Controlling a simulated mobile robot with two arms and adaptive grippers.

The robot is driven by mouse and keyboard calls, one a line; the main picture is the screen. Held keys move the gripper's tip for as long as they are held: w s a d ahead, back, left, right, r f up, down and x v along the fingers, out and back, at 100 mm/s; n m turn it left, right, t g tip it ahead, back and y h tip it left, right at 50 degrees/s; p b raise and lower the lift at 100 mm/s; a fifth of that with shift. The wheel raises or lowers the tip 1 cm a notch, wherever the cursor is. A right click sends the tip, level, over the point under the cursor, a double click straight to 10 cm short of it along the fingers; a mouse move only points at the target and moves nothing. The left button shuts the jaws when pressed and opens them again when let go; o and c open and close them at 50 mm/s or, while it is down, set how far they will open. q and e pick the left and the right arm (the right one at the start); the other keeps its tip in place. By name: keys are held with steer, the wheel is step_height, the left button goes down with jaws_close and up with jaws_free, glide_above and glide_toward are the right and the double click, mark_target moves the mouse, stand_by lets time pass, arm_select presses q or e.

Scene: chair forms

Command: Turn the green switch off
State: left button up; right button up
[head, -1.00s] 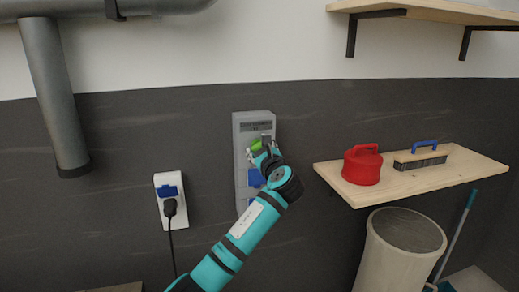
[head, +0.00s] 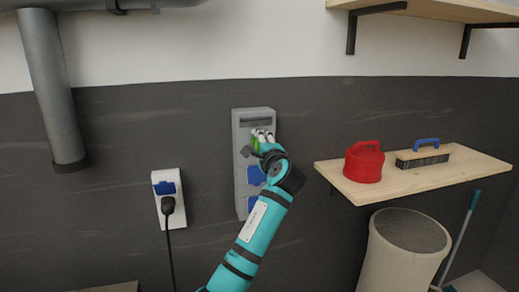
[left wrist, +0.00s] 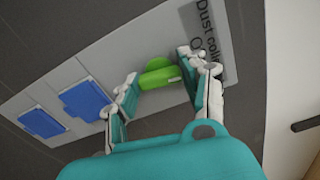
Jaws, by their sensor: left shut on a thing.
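The green switch (head: 255,143) is on the upper part of a grey wall box (head: 240,165). It is partly covered by my left gripper (head: 262,140), which is shut on it. In the left wrist view the green switch (left wrist: 158,74) lies between the two fingers of my left gripper (left wrist: 163,86), just beside a dark label that reads "Dust coll…", the rest being cut off. Two blue socket covers (left wrist: 86,100) sit on the same box, below the switch in the head view. My right gripper is not in view.
A white socket with a black plug (head: 168,205) is left of the box. A wooden shelf (head: 400,187) to the right holds a red container (head: 363,163) and a blue-handled brush (head: 422,156). A bin (head: 400,245) stands below. Grey pipes (head: 48,90) run at upper left.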

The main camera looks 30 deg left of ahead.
arm_select(q)
steer(key=shift+f+n+b, duration=0.15)
steer(key=shift+n+b, duration=0.2)
steer(key=shift+n, duration=0.45)
steer(key=o, duration=1.2)
steer(key=shift+c, duration=0.2)
steer(key=v, duration=1.2)
steer(key=shift+s, duration=0.1)
